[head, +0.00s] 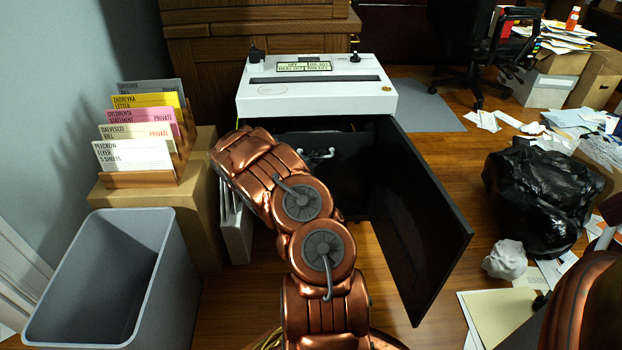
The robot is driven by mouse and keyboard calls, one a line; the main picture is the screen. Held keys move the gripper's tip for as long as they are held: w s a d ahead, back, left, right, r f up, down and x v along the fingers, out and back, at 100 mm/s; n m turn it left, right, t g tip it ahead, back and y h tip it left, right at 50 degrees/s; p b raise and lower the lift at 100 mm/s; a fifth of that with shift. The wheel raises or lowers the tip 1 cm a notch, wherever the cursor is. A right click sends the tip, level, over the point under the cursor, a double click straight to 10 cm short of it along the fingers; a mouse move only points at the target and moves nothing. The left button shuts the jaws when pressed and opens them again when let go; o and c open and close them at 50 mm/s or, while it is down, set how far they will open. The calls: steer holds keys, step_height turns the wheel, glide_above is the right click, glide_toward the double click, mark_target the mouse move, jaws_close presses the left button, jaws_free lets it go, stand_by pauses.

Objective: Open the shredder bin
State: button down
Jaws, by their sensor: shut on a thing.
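The shredder (315,98) has a white top with a dark slot and a labelled panel, and stands in front of a wooden cabinet. Its black door (425,225) is swung wide open to the right. The dark bin (352,180) shows in the opening, partly hidden by my copper arm. A small grey handle-like part (318,155) shows on its front. My arm reaches up to the left side of the opening. My gripper is hidden behind the arm, so its hold cannot be seen.
A grey waste bin (125,285) stands at the lower left, near a cardboard box (165,205) with a file rack (150,178). A black bag (545,195), crumpled paper (506,260) and loose sheets lie on the right. Some wooden floor is clear beyond the door.

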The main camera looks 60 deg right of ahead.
steer(key=shift+a, duration=0.1)
steer(key=s+a+p, duration=0.6)
steer(key=s+a, duration=0.3)
steer(key=a, duration=0.2)
steer(key=s+a+p, duration=0.6)
steer(key=s+a, duration=0.2)
steer(key=a, duration=0.3)
steer(key=shift+s+a+f, duration=0.15)
steer(key=shift+s+a, duration=0.2)
steer(key=shift+s, duration=0.05)
steer(key=c, duration=0.5)
jaws_free()
stand_by(2.7)
steer(key=shift+p, duration=0.3)
steer(key=shift+w+a+r+p, duration=0.1)
steer(key=shift+a+r+p, duration=0.1)
steer(key=shift+a+p, duration=0.7)
steer(key=shift+w+a+r+p, duration=0.15)
steer(key=shift+a+p, duration=0.5)
steer(key=shift+a, duration=0.4)
steer(key=shift+w+a+r+p, duration=0.1)
steer(key=shift+a+r+p, duration=0.1)
steer(key=shift+a+p, duration=0.7)
